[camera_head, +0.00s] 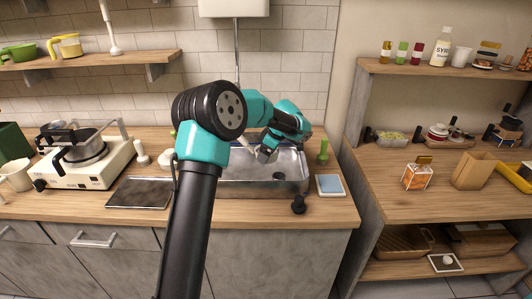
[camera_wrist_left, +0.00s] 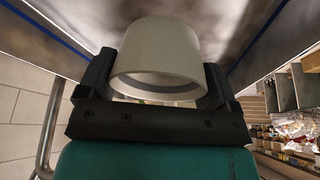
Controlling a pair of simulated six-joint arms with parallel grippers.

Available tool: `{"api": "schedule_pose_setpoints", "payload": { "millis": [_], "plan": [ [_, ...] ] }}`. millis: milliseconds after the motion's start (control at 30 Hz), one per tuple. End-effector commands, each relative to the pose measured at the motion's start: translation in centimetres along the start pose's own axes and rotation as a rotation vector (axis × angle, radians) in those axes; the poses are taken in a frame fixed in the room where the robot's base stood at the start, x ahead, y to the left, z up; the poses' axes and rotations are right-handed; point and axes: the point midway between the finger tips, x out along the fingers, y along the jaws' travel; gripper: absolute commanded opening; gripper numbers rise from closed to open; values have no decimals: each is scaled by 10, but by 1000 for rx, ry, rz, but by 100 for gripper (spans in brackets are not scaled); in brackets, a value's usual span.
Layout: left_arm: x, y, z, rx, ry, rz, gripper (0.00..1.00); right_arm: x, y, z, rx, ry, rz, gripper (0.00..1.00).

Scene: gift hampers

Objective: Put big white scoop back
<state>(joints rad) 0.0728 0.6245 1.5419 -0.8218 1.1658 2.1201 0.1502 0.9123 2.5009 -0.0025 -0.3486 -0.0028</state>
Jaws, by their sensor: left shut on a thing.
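In the left wrist view, my left gripper (camera_wrist_left: 158,85) is shut on a white, round, hollow piece (camera_wrist_left: 162,50) that looks like the white scoop. Its open rim faces the camera, and a black finger lies on each side of it. No handle shows. In the head view, my left gripper (camera_head: 266,154) is over the sink (camera_head: 250,188), largely behind my own arm. The scoop is hard to make out there. My right gripper is not in view.
A dark tray (camera_head: 141,193) and a white cooker with a pot (camera_head: 84,150) are left of the sink. A blue-and-white pad (camera_head: 330,185), a black knob-like item (camera_head: 298,204) and a green item (camera_head: 323,152) are on its right. Shelves (camera_head: 450,190) with goods stand further right.

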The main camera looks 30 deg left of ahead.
Motion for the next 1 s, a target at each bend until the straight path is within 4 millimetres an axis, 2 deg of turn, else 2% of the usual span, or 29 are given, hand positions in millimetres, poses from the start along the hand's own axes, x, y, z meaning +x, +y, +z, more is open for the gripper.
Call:
{"api": "schedule_pose_setpoints", "payload": {
  "millis": [233, 367, 567, 700, 1000],
  "plan": [
    [-3, -1, 2, 20, 0, 10, 55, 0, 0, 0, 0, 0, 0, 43],
    [-17, -6, 15, 126, 0, 54, 55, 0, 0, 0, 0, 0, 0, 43],
    [-63, -30, 56, 508, 1, 215, 55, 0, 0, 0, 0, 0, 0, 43],
    [-96, -55, 89, 826, 1, 347, 55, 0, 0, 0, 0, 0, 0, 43],
    [-146, -111, 140, 1372, 1, 574, 55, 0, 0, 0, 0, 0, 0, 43]
  ]
}}
